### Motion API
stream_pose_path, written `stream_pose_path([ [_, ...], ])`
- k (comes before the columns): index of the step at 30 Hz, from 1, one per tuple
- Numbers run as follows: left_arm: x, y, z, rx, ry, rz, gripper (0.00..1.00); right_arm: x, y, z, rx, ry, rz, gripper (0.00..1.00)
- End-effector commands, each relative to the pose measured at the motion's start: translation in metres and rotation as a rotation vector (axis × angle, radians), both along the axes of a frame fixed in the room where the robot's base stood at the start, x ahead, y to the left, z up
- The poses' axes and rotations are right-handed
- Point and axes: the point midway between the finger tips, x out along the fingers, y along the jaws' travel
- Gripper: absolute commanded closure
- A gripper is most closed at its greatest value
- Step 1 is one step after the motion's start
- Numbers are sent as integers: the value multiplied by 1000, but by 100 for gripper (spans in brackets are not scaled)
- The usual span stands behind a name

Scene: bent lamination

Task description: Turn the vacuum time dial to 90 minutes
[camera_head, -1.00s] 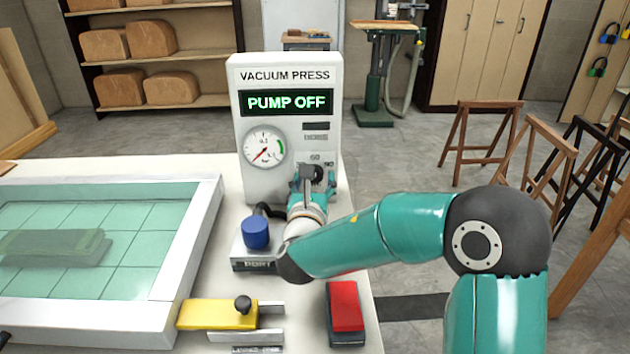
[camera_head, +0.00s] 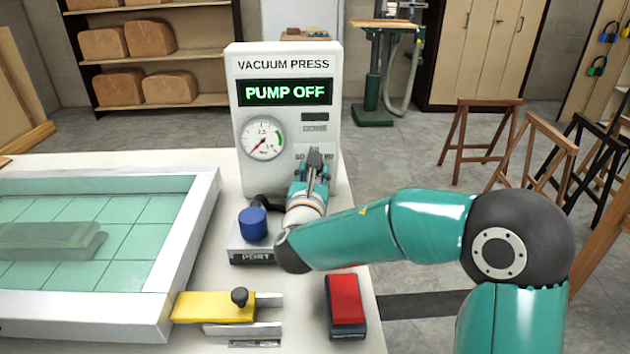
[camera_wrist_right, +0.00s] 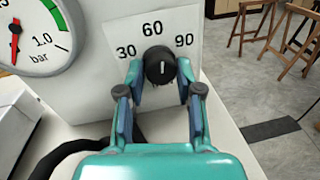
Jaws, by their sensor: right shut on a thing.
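The vacuum press (camera_head: 284,190) is a white box whose display reads PUMP OFF. Its vacuum time dial (camera_wrist_right: 160,66) is a round black knob with a white line, marked 30, 60 and 90, in the right wrist view. The line stands nearly upright, roughly in line with the 60. My right gripper (camera_wrist_right: 160,76) is shut on the dial, one finger on each side. In the head view my right gripper (camera_head: 316,166) covers the dial and part of its scale. My left gripper is not in view.
A gauge (camera_head: 263,138) is left of the dial. A blue knob (camera_head: 253,222) on the PORT block, a yellow clamp-like part (camera_head: 214,307) and a red-topped block (camera_head: 345,300) stand in front. A white-framed bed (camera_head: 186,250) fills the left.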

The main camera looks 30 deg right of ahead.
Motion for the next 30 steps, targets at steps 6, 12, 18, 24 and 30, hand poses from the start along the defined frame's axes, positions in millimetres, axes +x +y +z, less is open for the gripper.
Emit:
stream_pose_path([
  [6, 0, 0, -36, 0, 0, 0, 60, -1, -1, -6, 157, -99, -4, 100],
  [12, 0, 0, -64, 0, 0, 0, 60, -2, -2, -6, 320, -199, -4, 100],
  [18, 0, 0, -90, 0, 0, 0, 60, -2, -2, -5, 479, -295, -5, 100],
  [24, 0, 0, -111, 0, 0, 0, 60, -2, -3, -4, 614, -377, -6, 100],
  [30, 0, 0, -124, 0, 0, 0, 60, -2, -3, -2, 709, -435, -7, 100],
])
